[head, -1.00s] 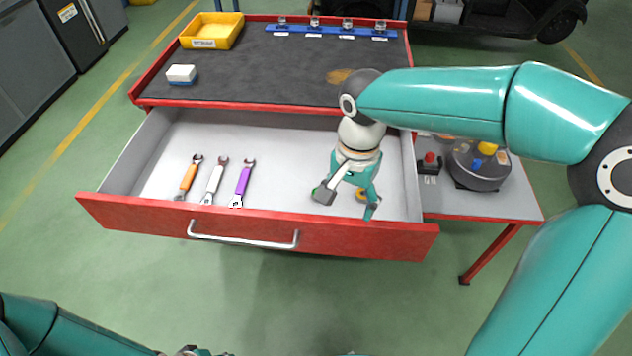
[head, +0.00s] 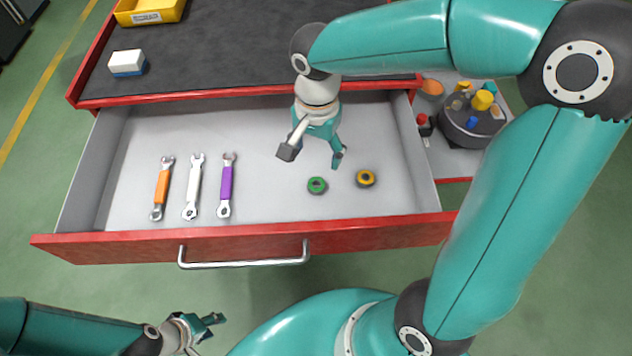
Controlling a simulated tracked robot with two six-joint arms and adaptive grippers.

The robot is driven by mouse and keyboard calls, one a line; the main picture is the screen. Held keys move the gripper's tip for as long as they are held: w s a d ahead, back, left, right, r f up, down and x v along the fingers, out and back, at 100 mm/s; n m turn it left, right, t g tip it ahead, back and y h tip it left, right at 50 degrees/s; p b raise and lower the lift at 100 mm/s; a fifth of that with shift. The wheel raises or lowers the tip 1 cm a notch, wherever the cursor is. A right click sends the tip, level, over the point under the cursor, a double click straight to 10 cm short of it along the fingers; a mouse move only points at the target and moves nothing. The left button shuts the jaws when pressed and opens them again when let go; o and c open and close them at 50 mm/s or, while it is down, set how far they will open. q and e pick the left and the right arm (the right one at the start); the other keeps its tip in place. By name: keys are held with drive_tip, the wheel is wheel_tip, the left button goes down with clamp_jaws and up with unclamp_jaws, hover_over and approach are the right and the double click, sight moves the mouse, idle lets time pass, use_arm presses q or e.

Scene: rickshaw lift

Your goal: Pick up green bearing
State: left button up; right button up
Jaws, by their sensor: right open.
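The green bearing (head: 317,185) lies flat on the floor of the open drawer (head: 270,150), right of its middle. A yellow bearing (head: 365,178) lies just to its right. My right gripper (head: 314,157) is open and empty, with its fingers pointing down over the drawer, a little behind the green bearing in the picture and apart from it. My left gripper (head: 205,334) is low at the bottom left, in front of the drawer, with its fingers apart and nothing between them.
Orange, white and purple wrenches (head: 226,186) lie in the drawer's left half. The red drawer front with its handle (head: 245,262) stands nearest. A yellow bin (head: 150,12) and a white-blue block (head: 127,63) are on the dark top. A round grey device (head: 472,120) stands right.

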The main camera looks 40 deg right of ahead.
hover_over(317, 181)
wheel_tip(317, 181, down, 5)
drive_tip(key=shift+s+a+r, duration=0.1)
drive_tip(key=shift+s+a+f, duration=0.1)
drive_tip(key=shift+f, duration=1.25)
drive_tip(key=shift+s+a+f, duration=0.1)
drive_tip(key=shift+f, duration=1.25)
drive_tip(key=c, duration=1.2)
drive_tip(key=shift+r, duration=0.1)
drive_tip(key=shift+c, duration=0.2)
